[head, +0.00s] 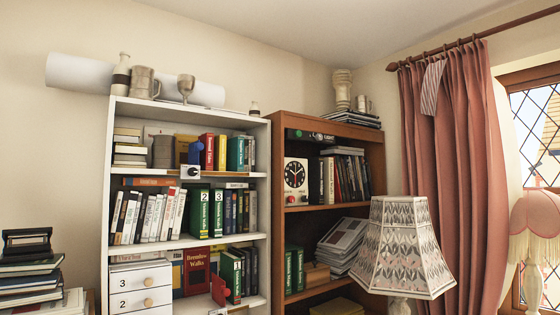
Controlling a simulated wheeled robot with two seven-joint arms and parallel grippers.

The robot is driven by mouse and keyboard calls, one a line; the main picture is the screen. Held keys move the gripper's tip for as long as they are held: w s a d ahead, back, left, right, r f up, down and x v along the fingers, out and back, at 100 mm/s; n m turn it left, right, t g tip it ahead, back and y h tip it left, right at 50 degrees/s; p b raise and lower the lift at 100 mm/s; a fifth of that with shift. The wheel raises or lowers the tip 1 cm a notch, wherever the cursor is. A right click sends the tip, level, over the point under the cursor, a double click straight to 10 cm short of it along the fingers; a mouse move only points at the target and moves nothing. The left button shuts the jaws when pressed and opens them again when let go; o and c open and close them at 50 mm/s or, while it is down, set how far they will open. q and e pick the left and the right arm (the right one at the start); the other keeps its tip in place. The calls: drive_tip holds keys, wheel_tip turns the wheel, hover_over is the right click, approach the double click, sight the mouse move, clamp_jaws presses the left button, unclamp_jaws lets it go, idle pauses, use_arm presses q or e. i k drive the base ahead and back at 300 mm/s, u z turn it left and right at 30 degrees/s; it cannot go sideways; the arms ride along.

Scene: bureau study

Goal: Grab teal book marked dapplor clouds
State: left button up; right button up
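No book in the head view shows a readable "dapplor clouds" title. Neither of my grippers is in view.
A brown bookcase (325,208) with a clock (295,175) stands right of the white one. A large patterned lampshade (401,250) is at the front right. A book stack (30,275) is at lower left. A small blue-and-white object (190,172) sits at the top shelf's edge.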

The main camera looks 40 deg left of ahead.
sight(234, 163)
drive_tip(key=u, duration=0.5)
drive_tip(key=i, duration=1.35)
drive_tip(key=u, duration=1.1)
